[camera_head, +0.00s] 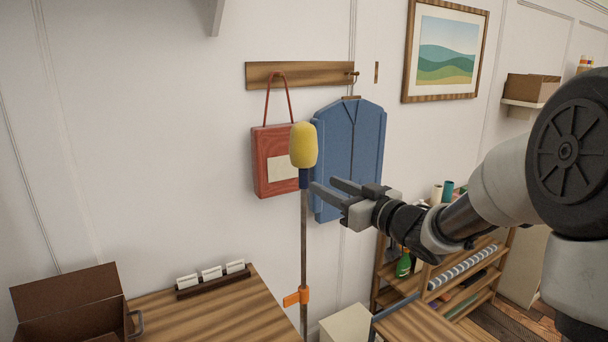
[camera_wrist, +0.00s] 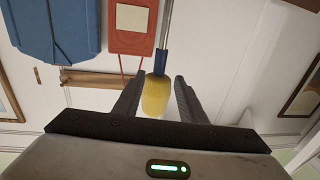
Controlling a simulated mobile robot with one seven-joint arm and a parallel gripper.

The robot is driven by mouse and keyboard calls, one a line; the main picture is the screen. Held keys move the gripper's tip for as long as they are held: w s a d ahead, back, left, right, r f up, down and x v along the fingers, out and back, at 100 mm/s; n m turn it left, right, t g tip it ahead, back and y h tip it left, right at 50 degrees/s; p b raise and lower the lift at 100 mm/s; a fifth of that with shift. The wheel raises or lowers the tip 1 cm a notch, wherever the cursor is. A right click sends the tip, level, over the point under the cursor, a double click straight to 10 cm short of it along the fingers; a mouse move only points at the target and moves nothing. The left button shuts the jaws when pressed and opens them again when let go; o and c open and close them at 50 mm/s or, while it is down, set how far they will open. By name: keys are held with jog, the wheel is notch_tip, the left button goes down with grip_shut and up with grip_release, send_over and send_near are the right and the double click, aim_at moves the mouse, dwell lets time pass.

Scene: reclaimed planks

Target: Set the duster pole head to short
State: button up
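The duster pole (camera_head: 304,250) stands upright in the head view, with a yellow duster head (camera_head: 303,146) at its top and a dark blue collar (camera_head: 304,179) just below. An orange clamp (camera_head: 296,297) sits low on the pole. My gripper (camera_head: 322,187) is open, its fingers pointing left toward the collar. In the wrist view the yellow head (camera_wrist: 156,95) and blue collar (camera_wrist: 161,63) appear upside down, with the head seen between the open fingers (camera_wrist: 157,84). Whether the fingers touch it cannot be told; they look apart from it.
A red bag (camera_head: 274,171) and a blue jacket (camera_head: 349,146) hang from a wooden rail (camera_head: 292,73) on the wall behind. A wooden table (camera_head: 215,312) with a brown box (camera_head: 70,305) is at lower left. A shelf rack (camera_head: 470,265) stands at right.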

aim_at(306, 176)
jog(key=x, duration=1)
jog(key=shift+w+a+p, duration=0.1)
jog(key=shift+p, duration=0.2)
grip_shut()
